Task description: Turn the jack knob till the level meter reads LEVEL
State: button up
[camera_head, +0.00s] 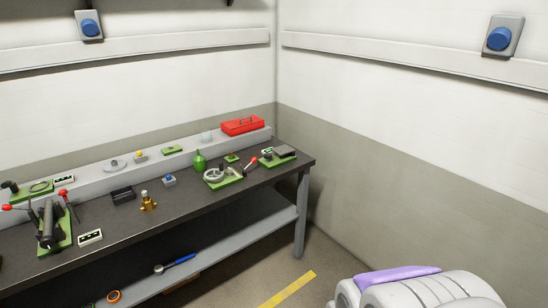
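My gripper is not in view. I cannot tell for sure which part is the jack knob or which display is the level meter. A small display box (89,237) lies at the front left of the dark workbench, beside a green-based device (54,232) with a dark cylinder and red-tipped levers. A similar small display (63,180) is on the back ledge, and another (267,151) is by the green-based device at the right end. A brass fitting (148,202) stands near the bench's front edge. The display readings are too small to read.
The dark workbench (105,211) runs along the left wall, with a lower shelf (225,232) holding a blue-handled tool (175,263). A red toolbox (242,125) sits on the back ledge. Blue wall knobs (89,27) are high up. Floor with a yellow stripe (288,289) is open.

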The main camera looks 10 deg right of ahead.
aim_at(268, 156)
jog(key=i+l, duration=0.15)
jog(key=i, duration=1.3)
jog(key=i+l+u, duration=0.2)
jog(key=i, duration=0.25)
jog(key=i+l+u, duration=0.2)
jog(key=i+l, duration=0.25)
